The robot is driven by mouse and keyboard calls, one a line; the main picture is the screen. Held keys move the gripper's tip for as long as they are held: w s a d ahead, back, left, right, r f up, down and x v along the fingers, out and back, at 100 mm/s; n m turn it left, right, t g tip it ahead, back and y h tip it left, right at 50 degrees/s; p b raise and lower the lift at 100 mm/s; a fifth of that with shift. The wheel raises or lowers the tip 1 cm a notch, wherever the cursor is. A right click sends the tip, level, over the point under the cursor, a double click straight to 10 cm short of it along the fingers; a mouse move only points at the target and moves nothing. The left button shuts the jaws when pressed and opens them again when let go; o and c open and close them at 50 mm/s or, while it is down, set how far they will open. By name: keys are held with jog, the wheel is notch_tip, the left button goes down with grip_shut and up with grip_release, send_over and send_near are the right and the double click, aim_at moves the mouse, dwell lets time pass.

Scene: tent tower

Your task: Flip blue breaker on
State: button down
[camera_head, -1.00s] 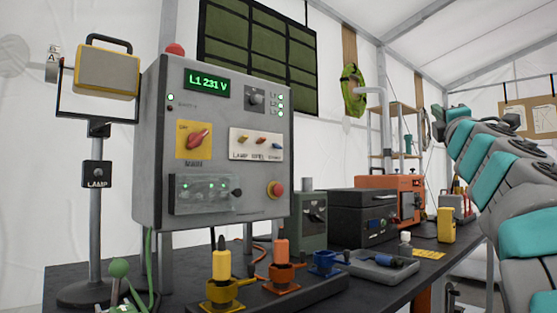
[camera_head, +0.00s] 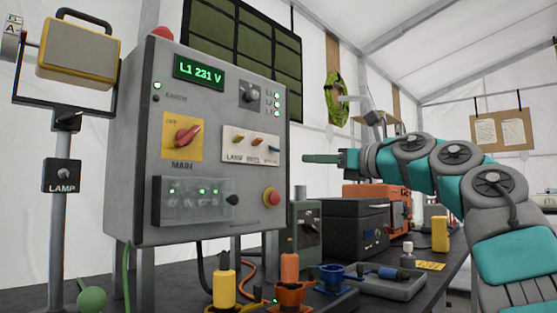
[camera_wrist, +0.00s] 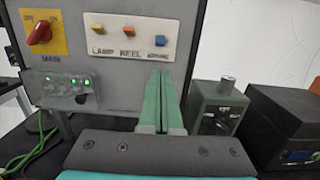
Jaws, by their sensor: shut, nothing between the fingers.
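The blue breaker (camera_wrist: 160,41) is the rightmost of three small levers on a white plate on the grey control panel; it also shows in the head view (camera_head: 273,149). Beside it are an orange lever (camera_wrist: 128,31) and a yellow lever (camera_wrist: 98,29). My gripper (camera_wrist: 160,75) has long green fingers pressed together with nothing between them. In the wrist view the fingertips point at the panel, below the blue breaker. In the head view my gripper (camera_head: 306,158) is right of the panel's edge, level with the breaker plate. Contact with the panel cannot be told.
The panel also carries a red main knob (camera_head: 187,136), a red button (camera_head: 271,197) and a clear-covered box (camera_head: 196,201). A dark equipment case (camera_head: 354,235) and an orange machine (camera_head: 382,207) stand on the table. Connectors line its front.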

aim_at(274, 149)
jog(key=p+x, duration=0.2)
jog(key=x, duration=0.2)
jog(key=p+x, duration=0.3)
jog(key=x, duration=0.1)
jog(key=shift+w+a+r, duration=0.2)
jog(key=shift+a+r, duration=0.05)
jog(key=shift+a, duration=0.05)
jog(key=shift+w+a+f+p, duration=0.15)
jog(key=shift+w+a+p, duration=0.25)
jog(key=shift+a, duration=0.1)
